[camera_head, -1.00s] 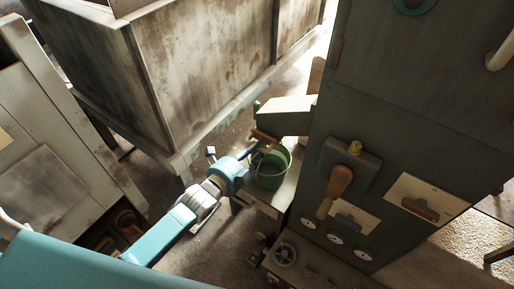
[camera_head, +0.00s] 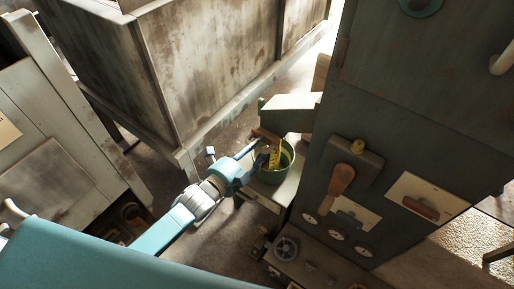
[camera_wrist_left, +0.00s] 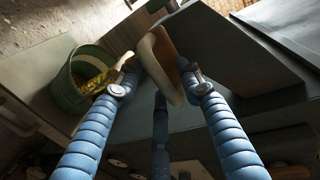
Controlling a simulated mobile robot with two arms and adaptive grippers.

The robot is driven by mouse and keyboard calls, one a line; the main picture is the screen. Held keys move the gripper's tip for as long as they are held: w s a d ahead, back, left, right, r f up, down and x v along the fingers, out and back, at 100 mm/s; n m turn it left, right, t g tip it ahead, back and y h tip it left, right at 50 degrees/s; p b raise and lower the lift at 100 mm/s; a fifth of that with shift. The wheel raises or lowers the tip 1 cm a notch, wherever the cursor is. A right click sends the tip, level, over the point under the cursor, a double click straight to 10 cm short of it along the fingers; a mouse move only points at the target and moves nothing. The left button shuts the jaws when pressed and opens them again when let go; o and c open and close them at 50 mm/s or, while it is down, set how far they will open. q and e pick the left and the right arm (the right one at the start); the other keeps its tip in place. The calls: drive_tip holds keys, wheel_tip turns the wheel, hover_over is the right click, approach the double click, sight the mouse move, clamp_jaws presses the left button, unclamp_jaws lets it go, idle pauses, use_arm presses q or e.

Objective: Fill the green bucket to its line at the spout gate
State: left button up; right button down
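The green bucket (camera_head: 285,176) stands upright on a small ledge under the spout (camera_head: 290,113) of the grey machine. A yellow stream (camera_head: 274,158) shows between the spout and the bucket. In the left wrist view the bucket (camera_wrist_left: 72,98) is at the left, with yellow material (camera_wrist_left: 97,82) inside; I cannot make out its line or level. My left gripper (camera_head: 260,146) is at the brown gate handle (camera_head: 266,134) beside the bucket. In the wrist view its blue ribbed fingers (camera_wrist_left: 160,72) close on both sides of the looped handle (camera_wrist_left: 165,62). My right gripper is out of view.
The machine's front carries a wooden-handled lever (camera_head: 341,186), several gauges (camera_head: 336,235) and label plates. A large rusty bin (camera_head: 205,75) stands behind my left arm. A pale panel (camera_head: 60,140) stands at the left. Some bare floor shows between them.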

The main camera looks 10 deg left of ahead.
use_arm(q)
drive_tip(key=shift+s+a, duration=0.1)
drive_tip(key=shift+s, duration=0.15)
drive_tip(key=v, duration=1.1)
drive_tip(key=shift+s, duration=0.2)
drive_tip(key=shift+a+r, duration=0.1)
